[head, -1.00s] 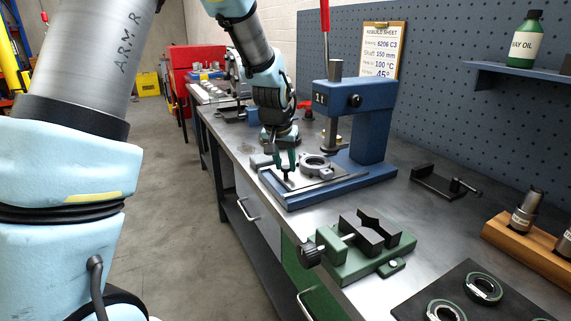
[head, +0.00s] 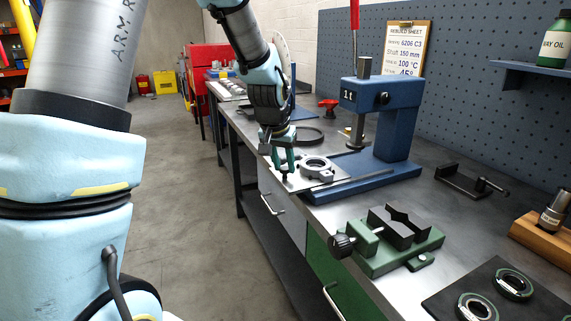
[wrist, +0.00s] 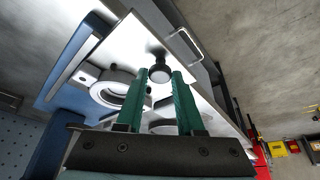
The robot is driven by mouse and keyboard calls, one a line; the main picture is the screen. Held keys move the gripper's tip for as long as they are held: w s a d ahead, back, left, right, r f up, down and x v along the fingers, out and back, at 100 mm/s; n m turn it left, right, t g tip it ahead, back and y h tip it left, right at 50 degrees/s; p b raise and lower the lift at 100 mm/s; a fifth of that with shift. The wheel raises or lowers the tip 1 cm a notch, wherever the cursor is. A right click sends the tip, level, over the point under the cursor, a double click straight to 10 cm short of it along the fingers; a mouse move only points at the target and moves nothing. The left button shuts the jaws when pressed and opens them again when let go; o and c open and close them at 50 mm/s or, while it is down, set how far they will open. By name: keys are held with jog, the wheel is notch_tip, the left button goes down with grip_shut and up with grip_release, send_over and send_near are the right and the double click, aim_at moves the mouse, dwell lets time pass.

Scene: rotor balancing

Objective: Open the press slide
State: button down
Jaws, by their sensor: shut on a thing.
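The blue press (head: 397,120) stands on the bench with its dark ram (head: 357,128) under the head. Its pale slide plate (head: 301,184) juts out past the blue base at the front left; it also shows in the wrist view (wrist: 127,48). A grey ring-shaped fixture (head: 316,165) sits on the plate, to the left of the ram, not under it. My gripper (head: 284,170) has its green fingers on either side of the slide's black knob (wrist: 160,72) at the plate's outer end and is shut on it.
A green vise (head: 385,245) stands on the bench in front of the press. A black bracket (head: 465,182) lies to the right. A black mat with bearings (head: 477,306) is at the near right. A black ring (head: 308,135) lies behind my gripper. The floor at left is open.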

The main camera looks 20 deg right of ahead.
jog(key=c, duration=0.5)
grip_release()
jog(key=shift+c, duration=0.2)
jog(key=b+v, duration=0.1)
jog(key=v, duration=0.9)
jog(key=shift+r, duration=0.4)
jog(key=s+a+f+n+y, duration=0.1)
jog(key=s+a+f+n, duration=0.1)
jog(key=a, duration=0.7)
jog(key=s+a+f+n+g+y, duration=0.1)
jog(key=s+a+f, duration=0.3)
jog(key=a, duration=0.5)
jog(key=s+a+f+n+g, duration=0.1)
jog(key=s+a+f+n, duration=0.2)
jog(key=a, duration=0.6)
notch_tip(320, 180, down, 2)
jog(key=shift+f+n+y, duration=0.1)
jog(key=shift+n+y, duration=0.3)
